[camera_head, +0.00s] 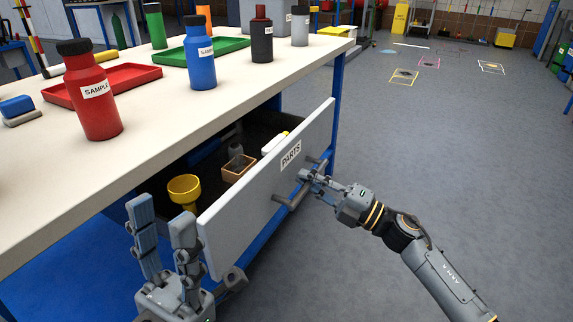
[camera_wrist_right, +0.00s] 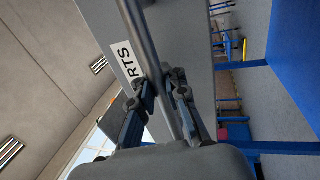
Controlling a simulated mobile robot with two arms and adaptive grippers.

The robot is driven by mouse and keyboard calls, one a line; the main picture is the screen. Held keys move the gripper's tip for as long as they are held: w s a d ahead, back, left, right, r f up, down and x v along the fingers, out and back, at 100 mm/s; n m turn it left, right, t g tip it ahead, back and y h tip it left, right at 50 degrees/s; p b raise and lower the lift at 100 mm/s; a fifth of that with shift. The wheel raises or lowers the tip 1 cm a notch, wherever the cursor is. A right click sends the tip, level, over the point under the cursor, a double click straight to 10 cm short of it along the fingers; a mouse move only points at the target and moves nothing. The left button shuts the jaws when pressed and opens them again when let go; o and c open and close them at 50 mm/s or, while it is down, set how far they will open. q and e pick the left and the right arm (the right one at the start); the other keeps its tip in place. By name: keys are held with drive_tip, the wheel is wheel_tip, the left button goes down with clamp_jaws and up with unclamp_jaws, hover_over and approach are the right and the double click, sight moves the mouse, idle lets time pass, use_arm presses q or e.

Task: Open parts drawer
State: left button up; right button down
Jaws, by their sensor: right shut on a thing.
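The parts drawer (camera_head: 275,179) has a grey front with a white PARTS label (camera_head: 290,155) and is pulled out from under the workbench, showing its inside. Its bar handle (camera_head: 291,192) runs along the front. My right gripper (camera_head: 312,178) is shut on the handle near its far end. The right wrist view shows its two fingers (camera_wrist_right: 162,95) on either side of the handle bar (camera_wrist_right: 142,45). My left gripper (camera_head: 163,230) is open with fingers pointing up, beside the near end of the drawer front, holding nothing.
The drawer holds a yellow cup (camera_head: 184,188), a small wooden box (camera_head: 238,167) and a white item. The workbench top (camera_head: 165,104) carries red (camera_head: 92,92), blue (camera_head: 200,55) and other bottles, with red and green trays. The floor (camera_head: 430,160) to the right is largely clear.

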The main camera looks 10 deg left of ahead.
drive_tip(key=s+d+p, duration=0.2)
drive_tip(key=s+d, duration=0.2)
drive_tip(key=d, duration=0.8)
drive_tip(key=shift+s+f, duration=0.25)
drive_tip(key=shift+f, duration=0.05)
drive_tip(key=c, duration=1.4)
unclamp_jaws()
drive_tip(key=shift+o, duration=0.2)
drive_tip(key=shift+r, duration=0.1)
drive_tip(key=shift+d, duration=0.1)
drive_tip(key=v, duration=1.2)
